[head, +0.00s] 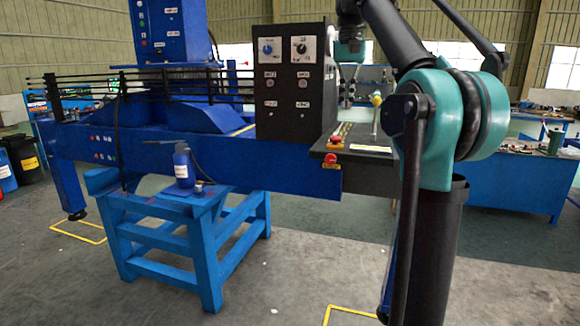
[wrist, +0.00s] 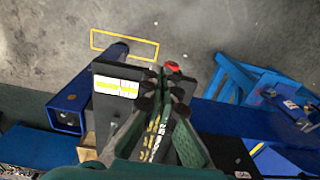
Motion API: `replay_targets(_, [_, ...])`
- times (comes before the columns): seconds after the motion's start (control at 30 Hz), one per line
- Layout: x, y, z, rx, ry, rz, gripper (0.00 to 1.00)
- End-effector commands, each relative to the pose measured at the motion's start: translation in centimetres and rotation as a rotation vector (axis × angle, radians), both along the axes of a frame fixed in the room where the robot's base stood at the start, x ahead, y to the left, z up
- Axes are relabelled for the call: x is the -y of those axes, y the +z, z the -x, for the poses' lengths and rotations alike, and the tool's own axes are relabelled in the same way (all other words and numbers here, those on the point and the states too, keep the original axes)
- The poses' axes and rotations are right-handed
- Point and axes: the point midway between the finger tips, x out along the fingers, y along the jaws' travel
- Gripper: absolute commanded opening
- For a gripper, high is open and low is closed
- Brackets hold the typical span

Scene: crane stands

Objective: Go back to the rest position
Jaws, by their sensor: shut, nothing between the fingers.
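My gripper (wrist: 162,88) shows in the wrist view with its dark fingers together and nothing between them. It is over a black panel (wrist: 104,105) that carries a white label with yellow and red marks. A red knob (wrist: 173,66) shows just beyond the fingertips. The fingers hide part of the panel, and I cannot tell the height above it. In the head view the black panel (head: 376,158) is at the right end of a long blue machine (head: 240,155), with red buttons (head: 335,140) at its front. My arm crosses the right side.
A black control box (head: 291,85) with dials stands beside the panel. A blue stand (head: 208,262) holds a blue bottle-like pump (head: 181,165). A blue workbench (head: 510,180) is at the right back. Grey floor with yellow markings (head: 352,308) is open in front.

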Motion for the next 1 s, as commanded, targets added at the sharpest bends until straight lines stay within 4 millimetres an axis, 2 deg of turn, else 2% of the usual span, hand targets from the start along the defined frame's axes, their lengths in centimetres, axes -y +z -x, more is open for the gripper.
replay_targets(0.27, [0.3,-4.1,-1.0,0.032,0.026,-0.001,0.0])
replay_targets(0.37, [0.4,-6.4,-1.3,0.049,0.039,-0.001,0.0])
replay_targets(0.47, [0.6,-9.4,-1.3,0.069,0.057,-0.001,0.0])
replay_targets(0.63, [1.2,-17.1,-0.4,0.119,0.099,0.002,0.0])
replay_targets(0.77, [1.7,-23.4,1.5,0.159,0.132,0.006,0.0])
replay_targets(0.87, [2.0,-28.4,3.6,0.19,0.158,0.011,0.0])
replay_targets(1.0, [2.5,-35.3,7.5,0.234,0.193,0.02,0.0])
